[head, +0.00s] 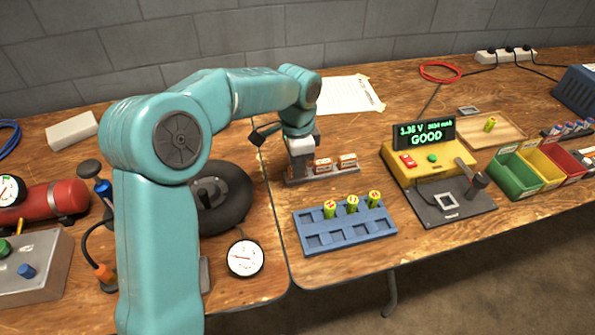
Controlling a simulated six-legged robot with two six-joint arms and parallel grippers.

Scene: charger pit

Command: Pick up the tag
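I cannot pick out a tag for sure. A small grey flat square piece (468,110) lies behind the tester, and its kind is too small to tell. My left gripper (300,170) points down at the left end of a grey holder (330,177) with orange-and-white blocks. Its fingers are small and partly hidden, so I cannot tell whether they are open or shut, or whether they touch the holder. My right gripper is not in view.
A blue tray (345,229) holds several green-yellow batteries. The yellow tester (404,170) reads "GOOD". Green, yellow and red bins (519,176) stand right. A written sheet (345,95) lies behind. A gauge (245,258) and black tire (236,190) sit nearer left.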

